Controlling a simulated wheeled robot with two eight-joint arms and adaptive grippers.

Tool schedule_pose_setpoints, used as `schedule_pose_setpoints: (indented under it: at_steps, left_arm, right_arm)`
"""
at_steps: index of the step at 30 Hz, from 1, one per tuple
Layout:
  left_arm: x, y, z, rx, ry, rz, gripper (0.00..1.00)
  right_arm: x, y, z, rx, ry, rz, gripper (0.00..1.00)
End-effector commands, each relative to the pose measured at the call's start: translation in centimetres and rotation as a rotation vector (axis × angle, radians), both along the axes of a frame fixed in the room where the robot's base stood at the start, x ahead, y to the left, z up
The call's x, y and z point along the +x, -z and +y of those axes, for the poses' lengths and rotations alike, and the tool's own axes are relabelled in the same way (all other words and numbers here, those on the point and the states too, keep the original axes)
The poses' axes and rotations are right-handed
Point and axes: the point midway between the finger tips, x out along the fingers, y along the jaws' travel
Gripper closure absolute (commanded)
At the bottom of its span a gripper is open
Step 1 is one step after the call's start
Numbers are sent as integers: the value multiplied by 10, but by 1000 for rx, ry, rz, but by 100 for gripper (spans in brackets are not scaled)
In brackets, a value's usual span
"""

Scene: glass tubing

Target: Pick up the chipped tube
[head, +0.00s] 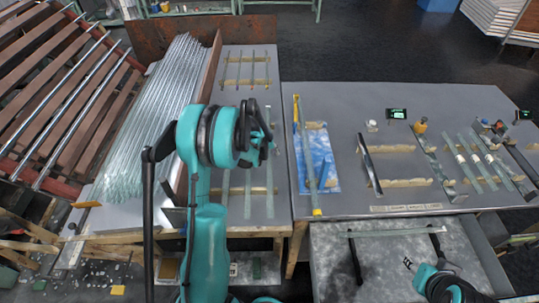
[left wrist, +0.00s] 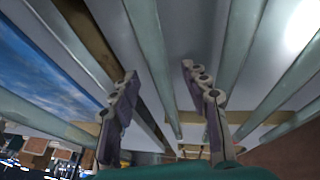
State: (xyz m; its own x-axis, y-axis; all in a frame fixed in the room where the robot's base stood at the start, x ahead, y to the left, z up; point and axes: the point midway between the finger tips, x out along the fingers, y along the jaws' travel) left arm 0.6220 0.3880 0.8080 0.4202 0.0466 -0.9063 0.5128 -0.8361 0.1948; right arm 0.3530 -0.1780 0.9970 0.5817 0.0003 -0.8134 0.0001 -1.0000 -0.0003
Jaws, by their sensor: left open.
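Several pale green glass tubes (head: 270,185) lie lengthwise on wooden rests on the left table, partly hidden behind my left arm. I cannot tell which tube is chipped; no chip shows clearly. My left gripper (head: 270,142) is above these tubes. In the left wrist view, the left gripper (left wrist: 159,72) is open, and one tube (left wrist: 153,62) runs between its fingers in the picture. I see no contact with it. My right gripper (head: 409,264) is low at the right, small and dark, beside the lower grey bench; its opening is unclear.
A big bundle of glass tubes (head: 160,110) lies left of a rusty upright plate (head: 207,70). On the right table are a blue mat (head: 325,165) with a tube along it and racked tubes (head: 470,160). Another tube (head: 395,233) bridges black supports on the lower bench (head: 330,275).

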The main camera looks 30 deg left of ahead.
Motion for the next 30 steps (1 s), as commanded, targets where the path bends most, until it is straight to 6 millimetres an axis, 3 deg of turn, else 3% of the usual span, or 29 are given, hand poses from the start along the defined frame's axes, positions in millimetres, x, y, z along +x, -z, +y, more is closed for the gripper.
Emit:
schedule_pose_setpoints:
  at_steps: [2,8,14,24,30]
  left_arm:
    - [4,10,0,0,0,0,54]
    - [4,9,0,0,0,0,54]
    - [4,9,0,0,0,0,100]
    - [4,6,0,0,0,0,100]
    - [4,-25,0,1,0,-1,100]
  right_arm:
    - [0,5,0,0,0,0,60]
    - [0,3,0,0,0,0,60]
    - [0,3,0,0,0,0,60]
    - [0,2,0,0,0,0,60]
    - [0,-11,0,0,0,0,60]
